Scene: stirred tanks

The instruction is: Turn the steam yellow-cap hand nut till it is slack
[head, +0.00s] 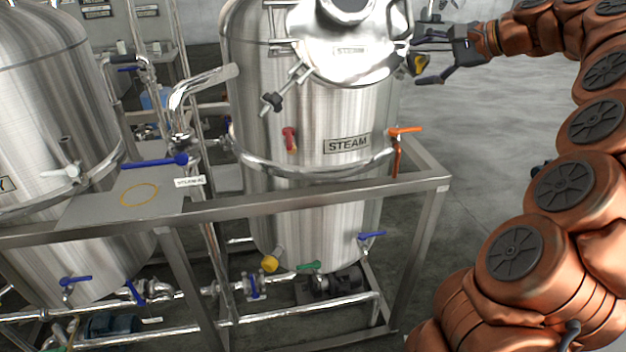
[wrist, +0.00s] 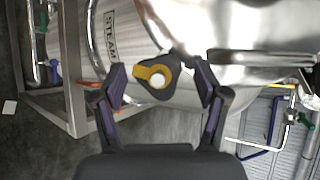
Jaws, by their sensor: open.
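The steam tank (head: 300,110) is a polished steel vessel with STEAM labels on its lid and body. The yellow-cap hand nut (head: 420,64) is at the right edge of the lid. In the wrist view the hand nut (wrist: 157,76) is dark with lobes and a yellow cap around a pale round centre. My gripper (head: 428,62) is at the lid's right side, by the nut. In the wrist view my gripper (wrist: 162,88) is open, one finger on either side of the nut, with gaps between. I cannot tell how deep the fingers reach.
A black-knobbed clamp (head: 271,101) sits on the lid's left side. An orange-handled valve (head: 405,131) and a red handle (head: 290,139) are lower on the tank. A steel frame (head: 300,203) surrounds it. Another tank (head: 45,120) stands left. Open floor (head: 520,110) lies to the right.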

